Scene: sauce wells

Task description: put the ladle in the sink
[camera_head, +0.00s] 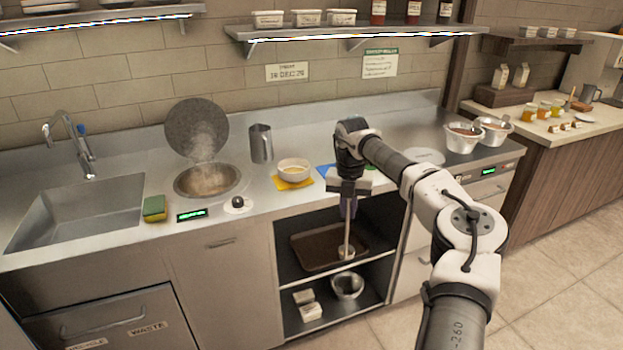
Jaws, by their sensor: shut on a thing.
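My gripper (348,203) is in front of the counter's front edge, right of the middle of the view. It points down and is shut on the ladle (347,235). The ladle hangs upright below it, its thin shaft in front of the open shelf and its small bowl end at the bottom. The upper part of the ladle is hidden by the gripper. The sink (75,212) is a steel basin at the far left of the counter, well away from my gripper. It looks empty.
A steaming round well (207,181) with its lid (196,128) raised lies between sink and gripper. A sponge (154,208), a metal jug (260,143) and a white bowl (293,169) stand along the counter. Two sauce pots (462,137) stand at the right.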

